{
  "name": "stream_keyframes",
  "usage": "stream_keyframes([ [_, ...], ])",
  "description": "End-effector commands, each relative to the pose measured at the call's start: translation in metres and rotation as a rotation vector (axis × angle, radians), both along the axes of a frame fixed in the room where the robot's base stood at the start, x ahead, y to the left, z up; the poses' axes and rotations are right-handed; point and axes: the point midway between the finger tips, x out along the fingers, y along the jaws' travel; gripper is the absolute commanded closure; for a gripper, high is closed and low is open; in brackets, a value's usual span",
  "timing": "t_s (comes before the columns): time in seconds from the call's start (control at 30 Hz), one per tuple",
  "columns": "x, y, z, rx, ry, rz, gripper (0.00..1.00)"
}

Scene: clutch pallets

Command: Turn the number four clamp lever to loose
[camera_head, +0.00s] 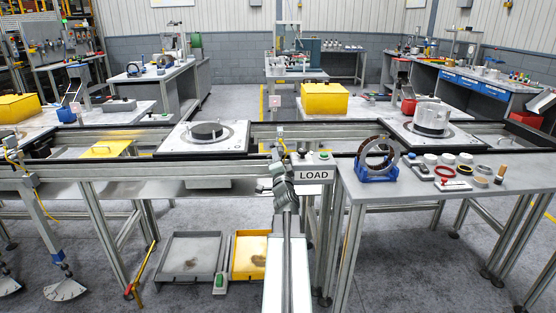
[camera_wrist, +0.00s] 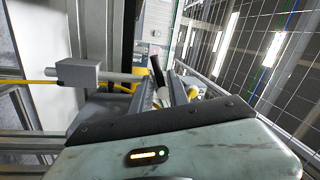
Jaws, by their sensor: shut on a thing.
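My gripper (camera_head: 281,160) is at the front rail of the conveyor, just left of the LOAD sign. In the head view my arm and gripper cover this spot.
A grey sensor box (camera_wrist: 75,72) with a rod and yellow cable is left of the fingers. The LOAD sign (camera_head: 312,175) is close on the right. A pallet with a dark disc (camera_head: 206,131) is on the conveyor, left. A parts bench (camera_head: 400,187) stands right.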

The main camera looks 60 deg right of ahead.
Motion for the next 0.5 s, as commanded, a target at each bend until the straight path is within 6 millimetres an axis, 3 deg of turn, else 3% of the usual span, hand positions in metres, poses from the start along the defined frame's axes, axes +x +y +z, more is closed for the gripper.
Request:
stream_keyframes([
  [0.5, 0.0011, 0.0001, 0.0057, 0.122, -0.185, 0.002, 1.0],
])
